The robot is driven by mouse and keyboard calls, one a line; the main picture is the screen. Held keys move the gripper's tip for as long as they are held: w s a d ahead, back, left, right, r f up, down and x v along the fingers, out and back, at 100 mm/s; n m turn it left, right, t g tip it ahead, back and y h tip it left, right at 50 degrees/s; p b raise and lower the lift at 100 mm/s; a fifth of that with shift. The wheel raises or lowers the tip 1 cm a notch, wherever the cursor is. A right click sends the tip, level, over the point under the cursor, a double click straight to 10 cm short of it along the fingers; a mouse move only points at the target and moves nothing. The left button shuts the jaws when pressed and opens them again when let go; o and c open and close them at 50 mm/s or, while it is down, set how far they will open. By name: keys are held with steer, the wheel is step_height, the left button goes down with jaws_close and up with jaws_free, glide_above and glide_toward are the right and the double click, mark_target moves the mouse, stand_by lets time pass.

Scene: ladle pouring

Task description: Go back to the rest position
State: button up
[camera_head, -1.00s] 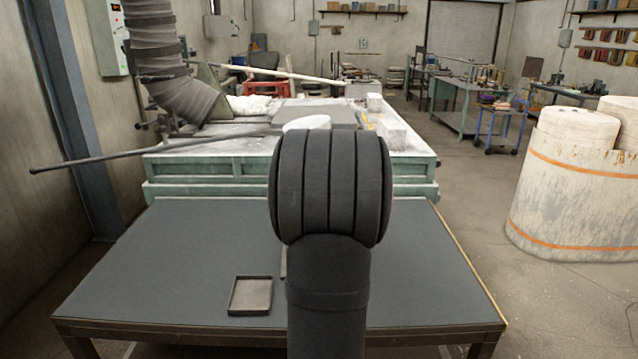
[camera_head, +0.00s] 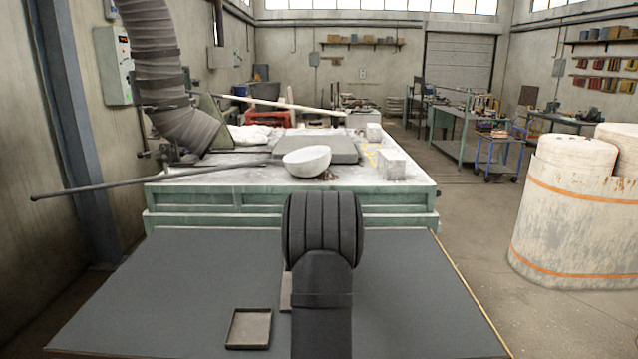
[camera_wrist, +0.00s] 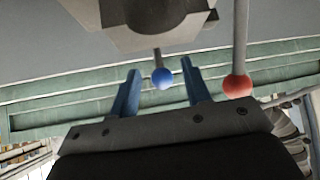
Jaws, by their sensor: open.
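My gripper (camera_wrist: 161,68) shows in the wrist view as two blue fingers, spread apart. A blue ball (camera_wrist: 162,78) on a thin rod appears between the fingers; I cannot tell its depth relative to them. A red ball (camera_wrist: 237,86) on another rod appears right of the fingers. A grey metal body (camera_wrist: 150,18) is at the top, with the blue ball's rod below it. In the head view my dark arm stands at the centre, over the dark table (camera_head: 170,290); the gripper is hidden there.
A small tray (camera_head: 249,328) lies on the table left of my arm. A thin block (camera_head: 286,291) is partly hidden behind the arm. A white bowl (camera_head: 307,161) sits on the green bench (camera_head: 200,198) behind. Much of the table's left and right is clear.

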steer(key=shift+x, duration=1.45)
steer(key=shift+s+r, duration=0.1)
steer(key=v, duration=1.7)
steer(key=x, duration=1.7)
steer(key=shift+f, duration=0.3)
steer(key=shift+s+r, duration=0.2)
steer(key=shift+s, duration=0.6)
steer(key=shift+w, duration=0.1)
